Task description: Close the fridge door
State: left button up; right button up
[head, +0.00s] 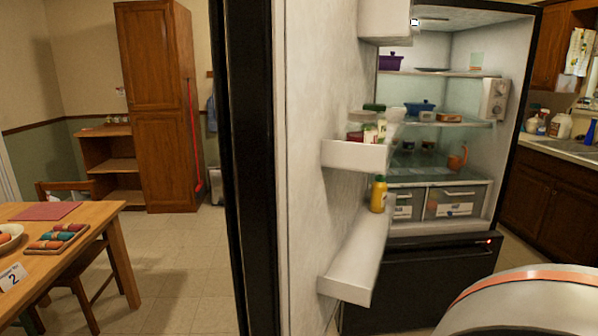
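The fridge (550,40) stands open in the head view, its lit inside facing me. Its door (312,200) is swung wide, with the white inner face and black edge close in front of me. Door shelves hold several jars (368,128) and a yellow bottle (378,194). Inside are a purple pot (390,61), a blue pot (420,107) and clear drawers (455,201). A black freezer drawer (425,280) below is shut. Neither gripper shows in the head view. The door's outer face and handle are hidden.
A wooden table (105,225) with a chair (75,290) stands at the left. A tall wooden cabinet (158,100) is behind it. The tiled floor (180,260) between the table and door is clear. A sink counter (565,148) with bottles is at the right.

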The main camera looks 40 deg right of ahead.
aim_at(311, 241)
jog(key=i+j+z, duration=0.15)
jog(key=z, duration=0.25)
jog(key=i+j+z, duration=0.1)
jog(key=z, duration=0.3)
jog(key=j+z, duration=0.4)
jog(key=i+j+z, duration=0.15)
jog(key=j+z, duration=0.2)
jog(key=z, duration=0.15)
jog(key=i+j+z, duration=0.1)
jog(key=j+z, duration=0.35)
